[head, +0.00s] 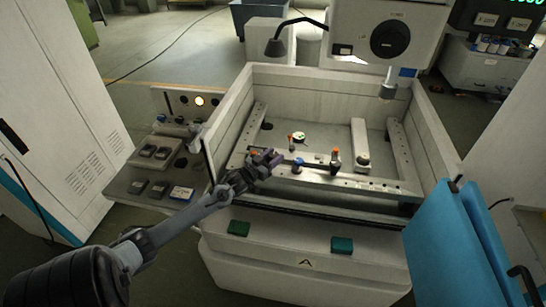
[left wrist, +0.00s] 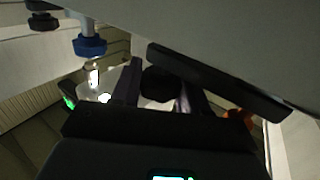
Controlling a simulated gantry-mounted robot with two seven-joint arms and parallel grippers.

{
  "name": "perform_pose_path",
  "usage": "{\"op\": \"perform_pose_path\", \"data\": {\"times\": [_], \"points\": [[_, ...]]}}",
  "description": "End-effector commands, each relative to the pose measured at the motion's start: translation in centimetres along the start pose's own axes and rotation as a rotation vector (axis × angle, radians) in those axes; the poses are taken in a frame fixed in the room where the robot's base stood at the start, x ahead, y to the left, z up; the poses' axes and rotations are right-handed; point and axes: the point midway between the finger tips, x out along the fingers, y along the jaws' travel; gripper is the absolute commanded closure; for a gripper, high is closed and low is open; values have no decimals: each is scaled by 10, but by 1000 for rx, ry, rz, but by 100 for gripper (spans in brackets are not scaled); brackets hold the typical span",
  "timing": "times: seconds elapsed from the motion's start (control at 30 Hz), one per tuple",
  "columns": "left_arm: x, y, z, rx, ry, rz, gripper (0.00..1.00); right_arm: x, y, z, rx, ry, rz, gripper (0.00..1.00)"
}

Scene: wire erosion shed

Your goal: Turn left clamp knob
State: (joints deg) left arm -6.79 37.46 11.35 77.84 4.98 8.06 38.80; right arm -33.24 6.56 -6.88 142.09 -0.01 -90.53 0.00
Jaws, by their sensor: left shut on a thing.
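My left gripper (head: 267,158) reaches into the machine tank over the left part of the front rail (head: 365,183). In the left wrist view a dark round knob (left wrist: 158,84), which looks like the left clamp knob, sits between the fingers. The gripper is shut on it. The blue knob also shows in the left wrist view (left wrist: 90,46). My right gripper is not in view.
The tank wall (head: 228,105) rises around the work area. The machine head's nozzle (head: 388,88) hangs at the back right. A small round part (head: 299,137) lies behind the rail. A side tray with small boxes (head: 155,152) stands left, and blue panels (head: 450,245) stand right.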

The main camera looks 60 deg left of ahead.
Motion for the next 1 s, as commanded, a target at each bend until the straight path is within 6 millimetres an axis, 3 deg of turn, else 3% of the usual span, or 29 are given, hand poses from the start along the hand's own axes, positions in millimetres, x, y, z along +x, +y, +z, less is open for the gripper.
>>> {"op": "perform_pose_path", "data": {"times": [0.13,0.17,0.3,0.73,1.0], "points": [[0,0,0,-1,0,-1,86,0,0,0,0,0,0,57],[0,0,0,-2,0,-1,53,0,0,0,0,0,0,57],[0,0,0,-1,0,-2,31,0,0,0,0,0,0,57],[-6,0,1,-1,-1,-2,31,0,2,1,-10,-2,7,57],[-39,1,1,-2,-3,-2,31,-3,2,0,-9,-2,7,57]]}}
